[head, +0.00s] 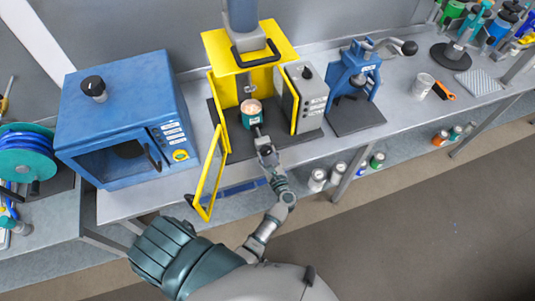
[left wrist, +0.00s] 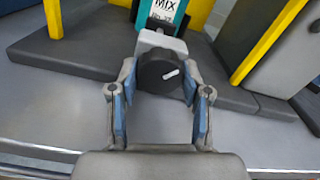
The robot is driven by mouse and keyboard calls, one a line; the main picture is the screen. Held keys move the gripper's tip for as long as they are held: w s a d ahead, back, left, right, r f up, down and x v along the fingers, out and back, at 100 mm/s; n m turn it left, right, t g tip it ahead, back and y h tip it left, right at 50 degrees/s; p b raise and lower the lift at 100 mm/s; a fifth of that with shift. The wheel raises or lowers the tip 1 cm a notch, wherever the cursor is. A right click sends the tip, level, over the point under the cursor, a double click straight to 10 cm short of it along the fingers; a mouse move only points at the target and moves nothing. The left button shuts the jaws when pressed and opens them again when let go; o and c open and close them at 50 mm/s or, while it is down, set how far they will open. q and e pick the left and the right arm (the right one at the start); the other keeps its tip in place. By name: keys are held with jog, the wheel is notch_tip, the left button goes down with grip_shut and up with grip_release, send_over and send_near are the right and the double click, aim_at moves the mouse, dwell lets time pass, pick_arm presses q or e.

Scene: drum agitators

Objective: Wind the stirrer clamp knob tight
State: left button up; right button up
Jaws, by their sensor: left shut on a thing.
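The stirrer is a yellow-framed machine (head: 238,58) on the bench, with its yellow-edged door (head: 208,176) swung open at the front left. A teal can (head: 252,119) with pale contents stands inside it; its "MIX" label shows in the left wrist view (left wrist: 163,8). The clamp knob (left wrist: 160,72) is round and black with a white mark pointing to the right. It sits on a grey block in front of the can. My left gripper (head: 266,152) reaches in from the front, shut on the knob with a finger on each side. My right gripper is out of view.
A blue cabinet (head: 120,110) stands left of the stirrer. A grey control box (head: 305,95) and a blue press (head: 355,80) stand to the right. The open door is close to the left of my arm. Several cans stand on the lower shelf.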

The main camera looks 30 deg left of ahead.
pick_arm(q)
jog(key=shift+s+a, duration=0.1)
jog(key=shift+a, duration=0.1)
jog(key=shift+c, duration=0.5)
jog(key=shift+d, duration=0.25)
jog(key=shift+m, duration=0.7)
jog(key=m, duration=0.5)
jog(key=shift+p, duration=0.3)
jog(key=m+p, duration=0.1)
jog(key=m, duration=0.4)
jog(key=m+p, duration=0.1)
jog(key=m, duration=0.2)
jog(key=shift+d, duration=0.1)
jog(key=shift+f+m+p, duration=0.15)
jog(key=shift+m+p, duration=0.15)
jog(key=shift+m, duration=0.2)
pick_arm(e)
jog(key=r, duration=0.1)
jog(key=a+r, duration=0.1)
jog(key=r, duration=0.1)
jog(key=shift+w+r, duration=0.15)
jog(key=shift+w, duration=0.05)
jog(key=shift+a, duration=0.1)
